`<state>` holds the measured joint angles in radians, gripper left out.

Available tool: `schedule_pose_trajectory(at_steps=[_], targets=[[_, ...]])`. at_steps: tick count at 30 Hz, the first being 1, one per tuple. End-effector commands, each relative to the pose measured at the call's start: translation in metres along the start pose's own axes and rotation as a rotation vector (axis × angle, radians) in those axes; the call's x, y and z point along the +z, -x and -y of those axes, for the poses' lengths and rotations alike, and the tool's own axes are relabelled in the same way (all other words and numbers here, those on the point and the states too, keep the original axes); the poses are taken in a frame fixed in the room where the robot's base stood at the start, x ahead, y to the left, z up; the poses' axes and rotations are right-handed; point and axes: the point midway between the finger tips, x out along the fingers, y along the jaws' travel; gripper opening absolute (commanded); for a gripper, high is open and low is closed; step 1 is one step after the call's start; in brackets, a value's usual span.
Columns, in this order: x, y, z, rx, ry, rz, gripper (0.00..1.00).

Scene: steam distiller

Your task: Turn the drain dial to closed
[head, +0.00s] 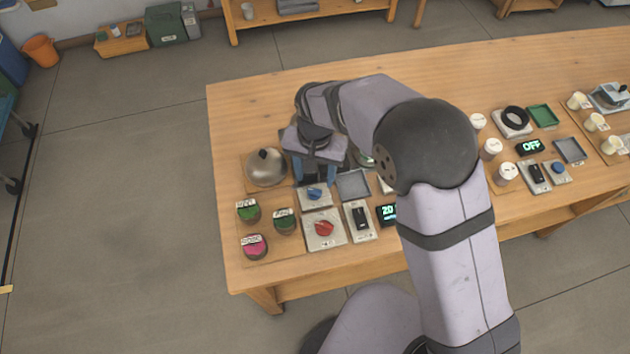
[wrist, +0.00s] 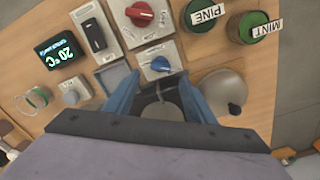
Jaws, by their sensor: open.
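A blue dial (head: 314,194) sits on a small pale plate, and a larger red dial (head: 324,228) sits on a plate just in front of it. Their markings are too small to read, so I cannot tell by label which is the drain dial. In the wrist view the blue dial (wrist: 160,64) lies just beyond my fingertips, and the red dial (wrist: 139,14) is farther off at the top. My gripper (head: 314,180) is open with its blue fingers pointing down, close behind the blue dial. In the wrist view nothing is seen held between the fingers (wrist: 158,80).
A metal dome (head: 266,168) stands left of my gripper. Labelled jars, including PINE (wrist: 207,14) and MINT (wrist: 258,27), stand at the front left. A grey tray (head: 352,184), black switch (head: 361,218) and 20 °C display (wrist: 62,50) are close by. The back left tabletop is clear.

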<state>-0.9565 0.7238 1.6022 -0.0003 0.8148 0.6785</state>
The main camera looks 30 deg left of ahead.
Motion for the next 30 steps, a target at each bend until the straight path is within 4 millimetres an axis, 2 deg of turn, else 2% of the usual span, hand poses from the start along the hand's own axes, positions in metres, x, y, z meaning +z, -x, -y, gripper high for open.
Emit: schedule_pose_trajectory(at_steps=[7,23,26,29,30], targets=[[0.000,0.019,0.000,0.000,0.001,-0.001,0.50],[0.000,0.022,-0.002,0.001,-0.001,0.000,0.50],[-0.005,0.027,-0.018,0.000,-0.015,0.000,0.50],[-0.011,0.035,-0.051,0.000,-0.037,-0.001,0.50],[-0.012,0.040,-0.069,0.000,-0.050,-0.001,0.50]])
